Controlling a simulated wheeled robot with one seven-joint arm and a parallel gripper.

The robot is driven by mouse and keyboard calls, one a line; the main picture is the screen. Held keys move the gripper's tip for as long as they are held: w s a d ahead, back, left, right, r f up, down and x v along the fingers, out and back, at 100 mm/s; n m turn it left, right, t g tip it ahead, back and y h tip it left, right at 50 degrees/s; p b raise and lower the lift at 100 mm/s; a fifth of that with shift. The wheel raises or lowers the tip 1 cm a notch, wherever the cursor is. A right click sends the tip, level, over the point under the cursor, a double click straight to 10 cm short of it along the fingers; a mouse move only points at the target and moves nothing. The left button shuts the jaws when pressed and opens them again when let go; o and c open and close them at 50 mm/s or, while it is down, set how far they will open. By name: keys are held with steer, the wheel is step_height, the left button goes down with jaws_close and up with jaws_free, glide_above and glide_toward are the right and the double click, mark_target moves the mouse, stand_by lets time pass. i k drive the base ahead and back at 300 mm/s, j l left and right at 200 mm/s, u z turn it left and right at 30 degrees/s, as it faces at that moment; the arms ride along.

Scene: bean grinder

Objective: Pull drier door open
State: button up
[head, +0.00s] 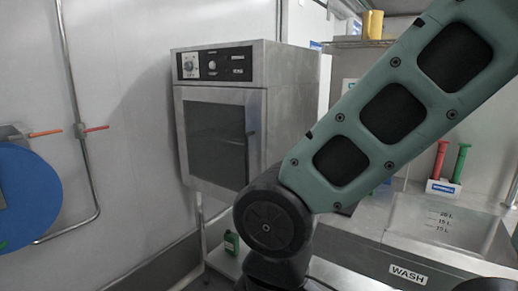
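The drier (288,72) is a steel cabinet against the wall, in the middle of the head view. Its door (208,138) has a dark window and looks shut. A thin upright handle (250,134) runs along the door's right side. A black control panel (214,64) with knobs sits above the door. My green arm crosses the right half of the view, and its dark joint is in front of the drier's lower right corner. My gripper is out of the picture.
A blue round object (28,198) is at the left wall, near pipes with orange handles. A steel sink (440,225) with a WASH label is at the right. Red and green-handled tools (460,162) stand behind it. A small green bottle (231,242) is below the drier.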

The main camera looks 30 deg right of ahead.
mark_target(254, 99)
steer(key=z, duration=0.2)
steer(key=i+j, duration=0.4)
steer(key=i+j+z, duration=0.15)
steer(key=i+j, duration=0.3)
steer(key=j, duration=0.2)
